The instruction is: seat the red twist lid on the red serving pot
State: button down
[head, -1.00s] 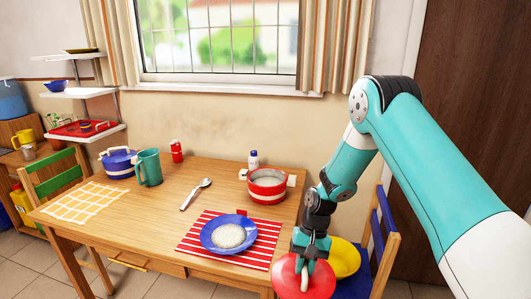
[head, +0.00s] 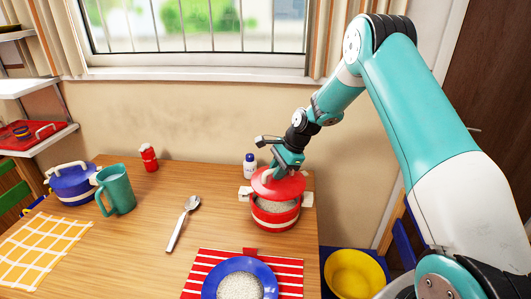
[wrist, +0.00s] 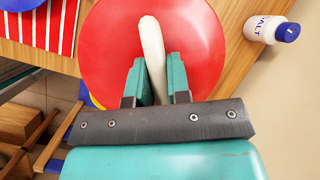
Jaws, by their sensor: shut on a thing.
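The red twist lid (head: 290,188) is a round disc with a pale bar handle. My gripper (head: 275,172) is shut on that handle; in the wrist view my gripper (wrist: 157,88) grips the white bar handle (wrist: 150,40) in the middle of the red lid (wrist: 105,50). The red serving pot (head: 275,217) stands on the table with a pale band, white side handles and white grains inside. The lid is over the back part of the pot's mouth, and the grains show in front below it. Lid and pot seem apart. The pot is hidden in the wrist view.
A salt bottle (head: 250,165) stands just behind the pot, also in the wrist view (wrist: 270,28). A blue plate (head: 222,284) lies on a striped mat (head: 205,268) in front. A spoon (head: 182,222), teal mug (head: 117,190) and blue pot (head: 72,187) are left. A yellow bowl (head: 352,275) is off the table, right.

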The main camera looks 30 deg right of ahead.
jog(key=shift+w+d+r, duration=0.1)
jog(key=shift+w+r, duration=0.05)
jog(key=shift+w, duration=0.25)
jog(key=shift+w+d+r, duration=0.1)
jog(key=shift+w, duration=0.3)
jog(key=shift+a+r+p, duration=0.1)
jog(key=shift+a+p, duration=0.05)
jog(key=shift+p, duration=0.2)
jog(key=shift+f+b, duration=1.7)
jog(key=shift+f, duration=2)
jog(key=c, duration=1)
grip_release()
jog(key=shift+s, duration=0.1)
